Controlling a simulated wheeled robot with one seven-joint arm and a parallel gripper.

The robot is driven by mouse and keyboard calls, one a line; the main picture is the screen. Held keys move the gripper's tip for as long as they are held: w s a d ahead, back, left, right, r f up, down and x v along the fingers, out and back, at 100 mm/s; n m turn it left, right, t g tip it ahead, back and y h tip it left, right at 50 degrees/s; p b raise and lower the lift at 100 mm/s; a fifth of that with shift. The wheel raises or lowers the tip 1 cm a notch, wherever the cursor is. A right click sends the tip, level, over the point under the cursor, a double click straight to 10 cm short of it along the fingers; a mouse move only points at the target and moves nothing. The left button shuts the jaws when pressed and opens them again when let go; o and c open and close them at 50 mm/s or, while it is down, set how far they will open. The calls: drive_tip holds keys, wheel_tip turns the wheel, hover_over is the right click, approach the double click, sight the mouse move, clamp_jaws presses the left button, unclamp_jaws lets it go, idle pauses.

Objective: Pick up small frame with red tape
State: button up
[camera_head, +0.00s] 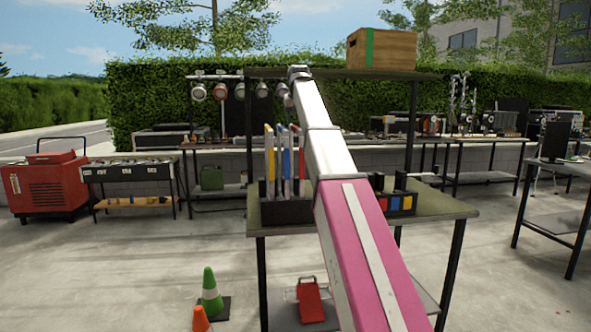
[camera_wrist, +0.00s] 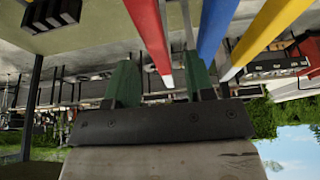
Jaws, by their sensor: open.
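The frame with red tape (camera_wrist: 148,30) shows in the wrist view as a long red bar with a white end. Its end lies in line with the gap between the green fingers of my gripper (camera_wrist: 163,75), and I cannot tell how deep it sits there. My gripper is open, with nothing clasped. In the head view, a thin red strip (camera_head: 301,158) stands upright in the dark holder (camera_head: 287,211), close beside my arm. My gripper is hidden behind my arm in the head view.
Blue (camera_wrist: 216,28) and yellow (camera_wrist: 268,34) taped frames stand close beside the red one. The holder rests on a green shelf (camera_head: 440,206). A black bin with coloured blocks (camera_head: 400,203) is to the right. A wooden crate (camera_head: 381,49) sits on the top shelf.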

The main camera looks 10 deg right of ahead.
sight(296, 130)
drive_tip(key=shift+s+x, duration=0.2)
drive_tip(key=shift+x, duration=2.1)
drive_tip(key=shift+d+f, duration=0.1)
drive_tip(key=shift+f, duration=0.2)
drive_tip(key=shift+c, duration=0.3)
clamp_jaws()
